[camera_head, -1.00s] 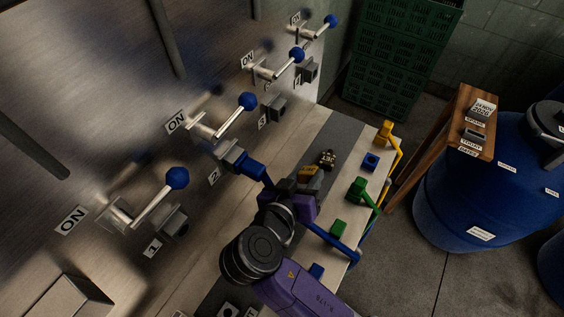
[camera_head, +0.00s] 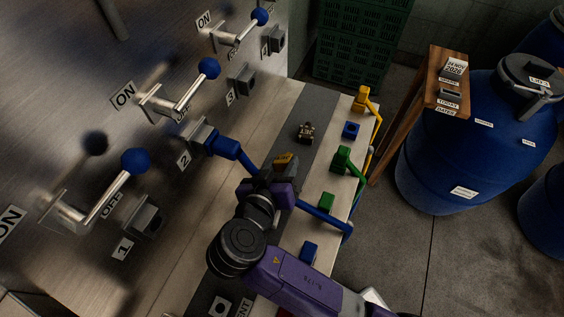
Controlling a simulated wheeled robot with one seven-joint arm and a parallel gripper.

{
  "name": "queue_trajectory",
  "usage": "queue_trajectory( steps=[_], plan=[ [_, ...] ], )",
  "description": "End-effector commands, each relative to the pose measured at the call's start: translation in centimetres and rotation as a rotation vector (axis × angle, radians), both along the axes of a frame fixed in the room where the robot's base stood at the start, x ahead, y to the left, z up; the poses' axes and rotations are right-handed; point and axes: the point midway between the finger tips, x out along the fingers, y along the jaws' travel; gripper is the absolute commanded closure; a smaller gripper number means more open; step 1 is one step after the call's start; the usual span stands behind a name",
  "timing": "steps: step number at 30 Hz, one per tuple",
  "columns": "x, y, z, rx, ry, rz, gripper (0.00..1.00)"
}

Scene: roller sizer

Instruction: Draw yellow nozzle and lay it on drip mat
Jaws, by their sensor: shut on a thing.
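The yellow nozzle (camera_head: 361,98) stands at the right edge of the bench top, toward the back, with a yellow hose hanging from it. My gripper (camera_head: 262,178) is over the middle of the bench, well apart from the yellow nozzle. It is shut on a blue nozzle (camera_head: 222,146) whose far end is at grey port 2; its exact seating and the grip are partly hidden. A dark grey strip (camera_head: 325,112), perhaps the drip mat, runs along the bench; my arm covers part of it.
A green nozzle (camera_head: 342,160) and small blue and green blocks line the bench's right edge. Blue-knobbed levers (camera_head: 135,161) stick out from the steel panel on the left. A small dark object (camera_head: 306,132) lies on the strip. Blue drums (camera_head: 445,165) stand on the floor at right.

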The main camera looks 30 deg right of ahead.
Motion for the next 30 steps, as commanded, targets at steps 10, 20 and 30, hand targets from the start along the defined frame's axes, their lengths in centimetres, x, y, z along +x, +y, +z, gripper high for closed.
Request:
queue_trajectory(
  steps=[10, 20, 30],
  plan=[
    [0.0, 0.0, -0.6, 0.001, -0.001, 0.000, 1.00],
    [0.0, 0.0, -0.6, 0.001, -0.001, 0.000, 0.39],
    [-1.0, 1.4, 0.1, 0.000, -0.003, 0.003, 0.39]
  ],
)
